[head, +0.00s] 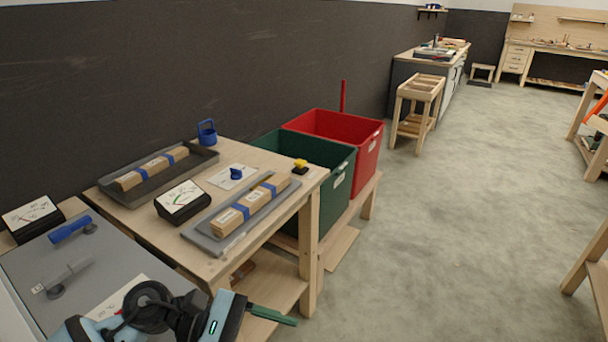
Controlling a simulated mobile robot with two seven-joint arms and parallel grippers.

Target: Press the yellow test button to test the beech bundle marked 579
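The yellow test button (300,164) stands on a dark base at the right rear corner of the wooden table. One beech bundle (246,206) with blue bands lies on a flat grey tray (222,246) at the table's front. Another beech bundle (152,169) with blue bands lies in a dark tray (202,158) at the back. I cannot read a number on either. A meter (183,198) with a white dial stands between them. My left gripper (284,318) is low at the bottom, well in front of the button; its green finger tips show edge-on. My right gripper is not in view.
A green bin (338,190) and a red bin (372,150) stand right of the table. A blue holder (207,131) and a white card with a blue knob (235,174) are on the table. A grey bench (110,262) with a second meter (32,215) is at left.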

